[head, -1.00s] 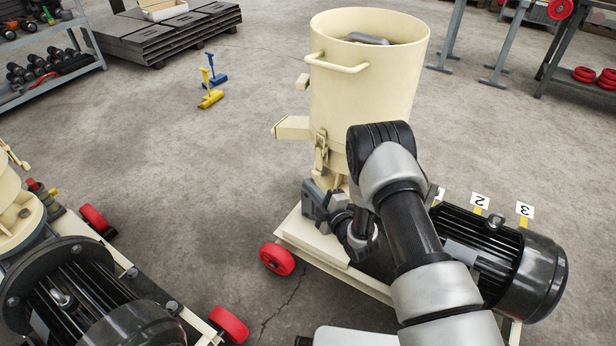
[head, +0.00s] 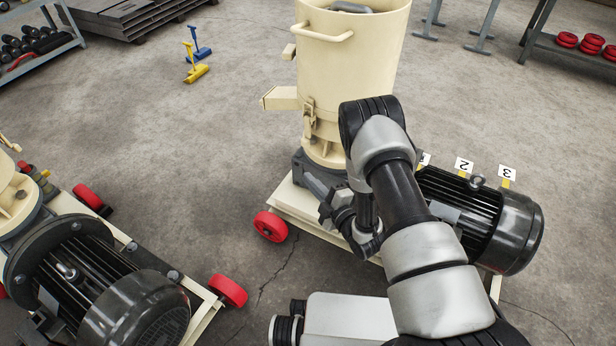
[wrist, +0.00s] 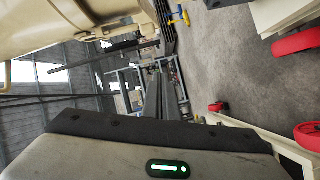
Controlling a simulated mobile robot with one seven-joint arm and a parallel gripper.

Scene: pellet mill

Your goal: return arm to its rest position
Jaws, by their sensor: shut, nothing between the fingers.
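My arm reaches from the bottom right of the head view toward the nearer pellet mill, with its elbow in front of the cream hopper (head: 345,65). My gripper (head: 318,188) is small and partly hidden by my wrist, low beside the foot of the hopper and above the mill's cream base (head: 285,200). It is shut, with nothing held. In the wrist view, the gripper's housing with a green light (wrist: 168,168) fills the bottom, and the fingertips do not show. A cream part of the mill (wrist: 75,25) is close at the upper left there.
The mill's black motor (head: 485,215) lies right of my arm, with number tags behind it. A red wheel (head: 270,226) is at the base corner. A second mill (head: 90,285) stands at left. Yellow (head: 196,73) and blue (head: 200,52) tools stand on open floor behind.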

